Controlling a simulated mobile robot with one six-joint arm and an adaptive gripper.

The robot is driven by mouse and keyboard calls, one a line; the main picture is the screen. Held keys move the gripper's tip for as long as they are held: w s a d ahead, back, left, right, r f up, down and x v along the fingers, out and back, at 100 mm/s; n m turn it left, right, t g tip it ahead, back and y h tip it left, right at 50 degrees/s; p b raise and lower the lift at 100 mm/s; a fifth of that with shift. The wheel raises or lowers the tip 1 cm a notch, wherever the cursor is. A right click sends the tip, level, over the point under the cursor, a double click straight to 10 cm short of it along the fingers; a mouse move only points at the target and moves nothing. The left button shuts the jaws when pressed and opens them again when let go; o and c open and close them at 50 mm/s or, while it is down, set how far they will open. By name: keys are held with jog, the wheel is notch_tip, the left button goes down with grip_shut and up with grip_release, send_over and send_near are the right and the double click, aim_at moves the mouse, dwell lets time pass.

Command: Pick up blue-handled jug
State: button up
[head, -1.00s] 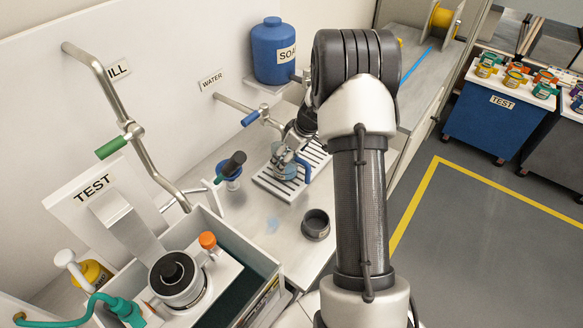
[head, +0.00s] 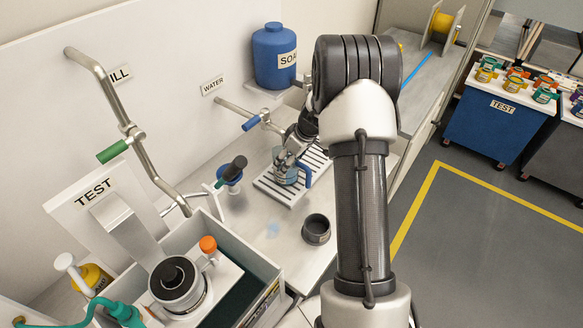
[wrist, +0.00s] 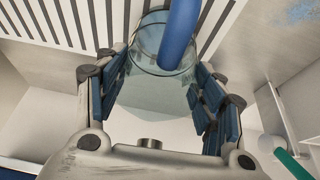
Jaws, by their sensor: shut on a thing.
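The blue-handled jug (head: 287,178) is a clear glass vessel on the slatted drip tray (head: 268,190) below the water tap. Its blue handle (head: 306,175) is on the right side in the head view. In the wrist view the handle (wrist: 180,35) rises in front of the glass (wrist: 150,45). My gripper (head: 288,160) is at the jug, with its blue-padded fingers on both sides of it, and is shut on it. The fingers and wrist partly hide the jug in the head view. I cannot tell whether its base touches the tray.
The water tap with a blue lever (head: 251,122) is just behind and left of the jug. A dark round cup (head: 316,229) stands in front. A blue soap tank (head: 274,55) is behind. Bare counter lies around the cup.

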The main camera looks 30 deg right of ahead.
jog(key=s+d, duration=0.2)
jog(key=s, duration=0.6)
jog(key=s+d+r, duration=0.1)
jog(key=s+d, duration=0.2)
jog(key=s, duration=0.6)
jog(key=shift+d+r, duration=0.15)
jog(key=shift+r, duration=0.15)
